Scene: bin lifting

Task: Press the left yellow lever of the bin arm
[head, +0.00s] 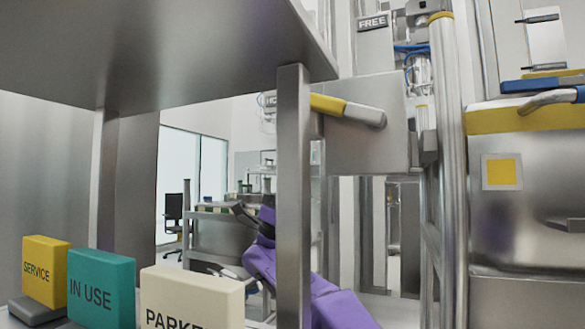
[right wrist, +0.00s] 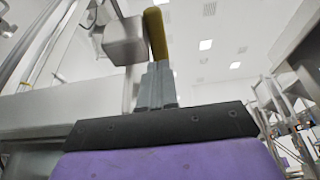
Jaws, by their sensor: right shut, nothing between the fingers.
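A yellow bar, which looks like a lever (right wrist: 155,35), also shows in the right wrist view, beside a grey block (right wrist: 123,41). My right gripper (right wrist: 157,68) is shut and empty, its fingertips overlapping the bar's lower end in the picture; I cannot tell if they touch. In the head view my purple arm is low and partly hidden behind a grey post. My left gripper is not in view.
Yellow, teal and cream blocks (head: 102,291) stand at lower left, marked SERVICE, IN USE and PARKE-. A grey post (head: 293,200) and overhead panel (head: 170,45) frame the view. A metal unit with a yellow band (head: 520,118) and a blue-and-grey handle (head: 550,98) stands right.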

